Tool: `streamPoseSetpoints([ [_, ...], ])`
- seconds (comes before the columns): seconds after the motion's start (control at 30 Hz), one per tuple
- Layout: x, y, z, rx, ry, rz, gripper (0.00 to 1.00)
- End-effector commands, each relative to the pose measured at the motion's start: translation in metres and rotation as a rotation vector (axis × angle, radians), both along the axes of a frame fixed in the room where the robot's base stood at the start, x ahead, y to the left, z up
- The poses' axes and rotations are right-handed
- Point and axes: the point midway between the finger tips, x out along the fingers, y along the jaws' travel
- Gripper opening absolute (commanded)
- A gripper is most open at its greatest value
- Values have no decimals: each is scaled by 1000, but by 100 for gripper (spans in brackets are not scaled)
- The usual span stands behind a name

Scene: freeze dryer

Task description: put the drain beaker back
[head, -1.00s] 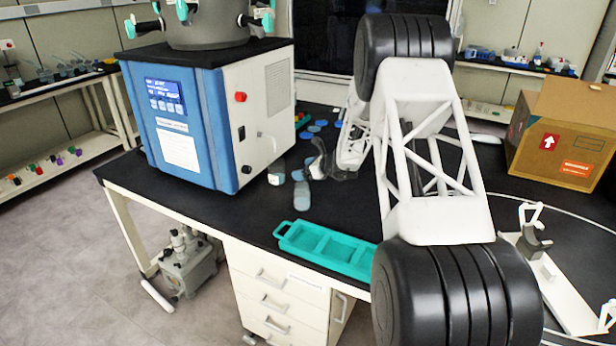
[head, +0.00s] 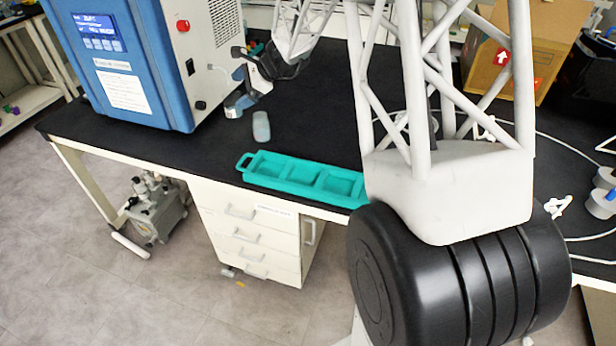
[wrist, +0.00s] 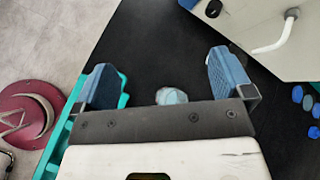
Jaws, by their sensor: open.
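A small translucent pale-blue beaker (head: 261,126) stands upright on the black bench, just right of the blue-and-white freeze dryer (head: 140,70). My gripper (head: 237,80) is open and empty beside the dryer's side panel, a little behind and left of the beaker in the head view. In the wrist view the beaker (wrist: 171,96) shows between the two blue finger pads, close to the palm bar, which hides part of it. The white drain spout (wrist: 276,38) sticks out of the dryer panel at the upper right.
A teal tray (head: 247,174) with empty compartments lies along the bench's front edge; its rim also shows behind the left finger in the wrist view. Blue caps (wrist: 308,102) lie at the right. A cardboard box (head: 540,25) stands at the back right. Bench around the beaker is clear.

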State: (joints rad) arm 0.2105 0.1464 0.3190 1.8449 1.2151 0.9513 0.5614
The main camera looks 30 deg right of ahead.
Motion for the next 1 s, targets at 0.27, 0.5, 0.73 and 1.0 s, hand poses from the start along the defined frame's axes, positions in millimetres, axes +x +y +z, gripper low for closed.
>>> streamPoseSetpoints([
  [0.27,-78,28,42,-177,-82,205,98],
  [0.5,-147,43,68,-330,-150,381,98],
  [0.73,-214,52,87,-476,-214,551,98],
  [1.0,-291,56,99,-646,-284,750,98],
])
